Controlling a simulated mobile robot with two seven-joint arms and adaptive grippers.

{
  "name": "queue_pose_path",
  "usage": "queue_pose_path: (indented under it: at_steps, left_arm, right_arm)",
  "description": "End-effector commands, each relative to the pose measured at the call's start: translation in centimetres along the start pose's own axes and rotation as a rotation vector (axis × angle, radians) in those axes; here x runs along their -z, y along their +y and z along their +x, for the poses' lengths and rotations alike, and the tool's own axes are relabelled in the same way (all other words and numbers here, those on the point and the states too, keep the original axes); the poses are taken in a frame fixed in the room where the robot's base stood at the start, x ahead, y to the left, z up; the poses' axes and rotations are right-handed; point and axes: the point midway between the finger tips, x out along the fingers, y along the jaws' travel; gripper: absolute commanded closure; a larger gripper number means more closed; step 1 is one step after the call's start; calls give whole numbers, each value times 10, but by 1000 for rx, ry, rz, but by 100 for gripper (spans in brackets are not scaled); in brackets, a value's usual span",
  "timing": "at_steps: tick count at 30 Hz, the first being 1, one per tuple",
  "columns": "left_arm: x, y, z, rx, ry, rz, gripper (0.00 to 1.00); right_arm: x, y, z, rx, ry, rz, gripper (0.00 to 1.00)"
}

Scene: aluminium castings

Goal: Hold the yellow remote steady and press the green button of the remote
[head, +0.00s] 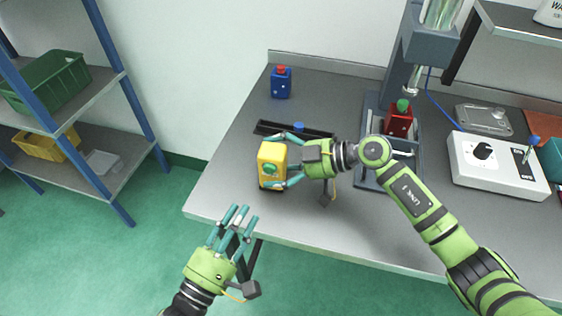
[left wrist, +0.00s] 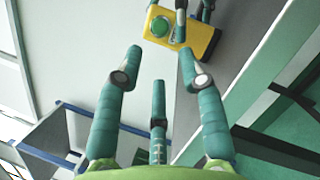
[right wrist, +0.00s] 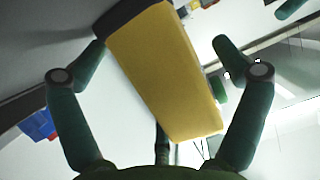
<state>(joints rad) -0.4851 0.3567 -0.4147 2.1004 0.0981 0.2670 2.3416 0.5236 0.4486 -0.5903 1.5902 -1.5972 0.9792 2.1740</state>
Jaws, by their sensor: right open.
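The yellow remote (head: 272,155) stands upright near the left front edge of the grey table, its green button (head: 269,169) facing the front. My right gripper (head: 289,164) is open, its fingers on either side of the remote; contact cannot be told. The right wrist view shows the yellow body (right wrist: 165,70) between the spread fingers. My left gripper (head: 238,214) is open and empty, in front of the table edge and below left of the remote. In the left wrist view the green button (left wrist: 160,26) shows beyond the spread fingertips, apart from them.
A blue canister with a red cap (head: 281,84) stands at the back left. A red canister (head: 399,121) sits in the grey press (head: 385,178). A white control box (head: 497,166) is on the right. A shelf rack (head: 98,92) with bins stands left of the table.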

Motion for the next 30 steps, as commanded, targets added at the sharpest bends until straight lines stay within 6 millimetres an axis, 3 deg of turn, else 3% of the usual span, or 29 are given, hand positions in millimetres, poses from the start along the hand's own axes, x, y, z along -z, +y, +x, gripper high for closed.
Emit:
queue_pose_path:
  at_steps: [2, 6, 7, 11, 14, 15, 30]
  left_arm:
    - [0, 0, 0, 0, 0, 0, 61]
    - [0, 0, 0, 0, 0, 0, 61]
    - [0, 0, 0, 0, 0, 0, 61]
    - [0, 0, 0, 0, 0, 0, 61]
    - [0, 0, 0, 0, 0, 0, 97]
    - [0, 0, 0, 0, 0, 0, 100]
    - [0, 0, 0, 0, 0, 0, 100]
  right_arm:
    - [0, 0, 0, 0, 0, 0, 7]
    - [0, 0, 0, 0, 0, 0, 63]
    - [0, 0, 0, 0, 0, 0, 69]
    - [0, 0, 0, 0, 0, 0, 69]
    - [0, 0, 0, 0, 0, 1, 69]
    - [0, 0, 0, 0, 0, 1, 69]
    - [-1, 0, 0, 0, -2, 1, 69]
